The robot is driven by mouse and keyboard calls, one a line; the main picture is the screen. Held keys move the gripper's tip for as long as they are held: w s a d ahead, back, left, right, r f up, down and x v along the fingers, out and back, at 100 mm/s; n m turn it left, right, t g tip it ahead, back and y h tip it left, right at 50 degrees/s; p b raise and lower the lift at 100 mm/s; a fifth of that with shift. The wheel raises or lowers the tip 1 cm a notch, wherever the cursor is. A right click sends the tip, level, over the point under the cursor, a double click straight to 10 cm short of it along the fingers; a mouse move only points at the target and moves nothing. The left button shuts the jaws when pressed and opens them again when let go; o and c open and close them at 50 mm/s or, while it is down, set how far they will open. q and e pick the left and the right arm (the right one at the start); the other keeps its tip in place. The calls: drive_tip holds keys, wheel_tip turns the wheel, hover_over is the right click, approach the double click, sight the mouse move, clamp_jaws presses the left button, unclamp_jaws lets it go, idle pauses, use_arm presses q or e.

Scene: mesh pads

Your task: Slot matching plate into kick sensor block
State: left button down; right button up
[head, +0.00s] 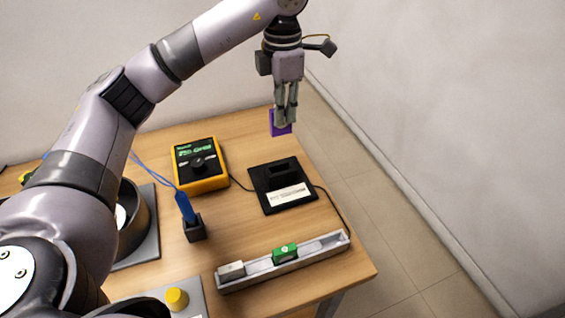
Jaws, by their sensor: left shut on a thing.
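A purple plate (282,131) hangs from my left gripper (286,118), which is shut on it near the far right edge of the table. The gripper points down, and its fingers cover part of the plate. The likely kick sensor block is a black block (284,171) with a dark slot-like top, on a flat black base (262,200) with a white label. The label is too small to read. The plate is behind this block in the view, apart from it. My right gripper is not in view.
A yellow meter (208,184) with a black face stands left of the block, cabled to it. A blue handle (185,207) stands in a black holder (195,231). A pale tray (335,245) holds a white block (231,270) and a green block (285,253) near the front edge.

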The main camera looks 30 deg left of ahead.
sight(282, 133)
use_arm(q)
wheel_tip(282, 133, down, 5)
drive_tip(key=shift+r, duration=0.15)
wheel_tip(282, 133, down, 10)
drive_tip(key=shift+a+r+p, duration=0.15)
drive_tip(key=shift+p, duration=0.3)
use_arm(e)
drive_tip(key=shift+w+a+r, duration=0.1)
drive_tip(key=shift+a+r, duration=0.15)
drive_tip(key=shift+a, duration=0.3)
use_arm(q)
drive_tip(key=shift+f, duration=0.25)
drive_tip(key=c, duration=1.6)
unclamp_jaws()
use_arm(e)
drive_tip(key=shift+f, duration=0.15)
use_arm(q)
drive_tip(key=shift+r, duration=0.1)
